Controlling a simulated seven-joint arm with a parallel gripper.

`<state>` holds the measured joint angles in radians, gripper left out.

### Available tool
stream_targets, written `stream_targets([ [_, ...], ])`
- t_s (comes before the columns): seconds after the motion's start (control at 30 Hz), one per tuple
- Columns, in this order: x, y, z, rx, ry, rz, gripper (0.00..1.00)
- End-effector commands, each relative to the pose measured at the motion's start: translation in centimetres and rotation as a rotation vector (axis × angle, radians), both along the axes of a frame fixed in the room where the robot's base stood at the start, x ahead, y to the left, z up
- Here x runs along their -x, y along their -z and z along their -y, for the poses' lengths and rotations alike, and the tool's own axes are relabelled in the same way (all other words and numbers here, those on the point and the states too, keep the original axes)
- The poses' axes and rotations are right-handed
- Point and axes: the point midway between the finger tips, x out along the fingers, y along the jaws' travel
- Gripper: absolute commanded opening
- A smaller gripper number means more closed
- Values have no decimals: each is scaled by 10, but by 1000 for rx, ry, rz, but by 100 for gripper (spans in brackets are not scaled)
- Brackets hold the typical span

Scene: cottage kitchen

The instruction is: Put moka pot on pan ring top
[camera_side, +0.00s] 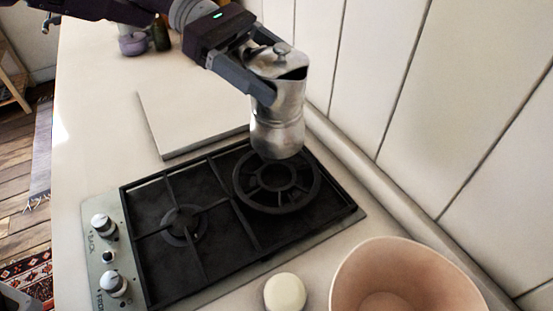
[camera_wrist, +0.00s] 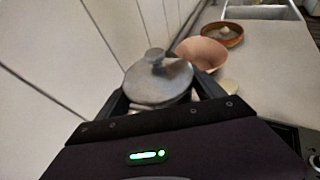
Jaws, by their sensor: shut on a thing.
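The silver moka pot (camera_side: 277,128) is upright in my gripper (camera_side: 262,88), whose fingers are shut on its upper part. In the wrist view its lid and knob (camera_wrist: 158,78) show between the fingers of my gripper (camera_wrist: 160,95). In the side view the pot's base overlaps the back edge of the pan ring (camera_side: 277,200), a black round ring on the right half of the hob (camera_side: 205,215). I cannot tell for certain whether the base touches the ring or hangs just above it. The front of the ring is uncovered.
A second, smaller burner (camera_side: 183,225) is at the hob's left, beside the knobs (camera_side: 104,222). A pink bowl (camera_side: 405,275) and a cream round object (camera_side: 285,292) stand in front. A pale board (camera_side: 190,120) lies behind the hob. The panelled wall (camera_side: 400,90) is close on the right.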

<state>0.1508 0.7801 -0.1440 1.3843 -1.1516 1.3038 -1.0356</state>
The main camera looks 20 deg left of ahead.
Motion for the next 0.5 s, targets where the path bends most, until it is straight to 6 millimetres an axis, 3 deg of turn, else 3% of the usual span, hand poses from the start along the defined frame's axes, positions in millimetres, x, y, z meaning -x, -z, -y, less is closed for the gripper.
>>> stream_targets([
  [0.2,0,42,0,0,-1,-4,5],
  [0.5,0,82,0,1,-2,-4,5],
])
